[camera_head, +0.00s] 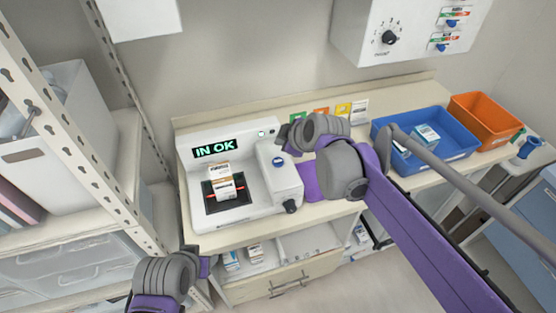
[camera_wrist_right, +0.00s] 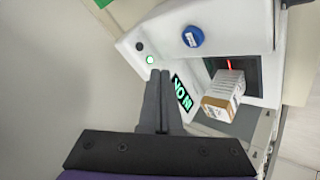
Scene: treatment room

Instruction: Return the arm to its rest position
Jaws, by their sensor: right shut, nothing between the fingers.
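My right arm (camera_head: 415,225) reaches in from the right over the counter. Its gripper (camera_head: 284,134) is above the back of the white scanner machine (camera_head: 262,206), partly hidden by the wrist. In the right wrist view the gripper's dark fingers (camera_wrist_right: 158,88) are together with nothing between them. A white and orange box (camera_head: 219,183) stands on the machine's dark plate, apart from the gripper, with a red light line across it. The display reads "IN OK" (camera_head: 215,148). My left arm (camera_head: 160,282) shows at the bottom left; its fingers cannot be made out.
A blue bin (camera_head: 462,152) with boxes and an orange bin (camera_head: 490,108) stand on the counter at right. A metal shelf rack (camera_head: 75,125) is at left. A wall box with a dial (camera_head: 372,40) hangs above.

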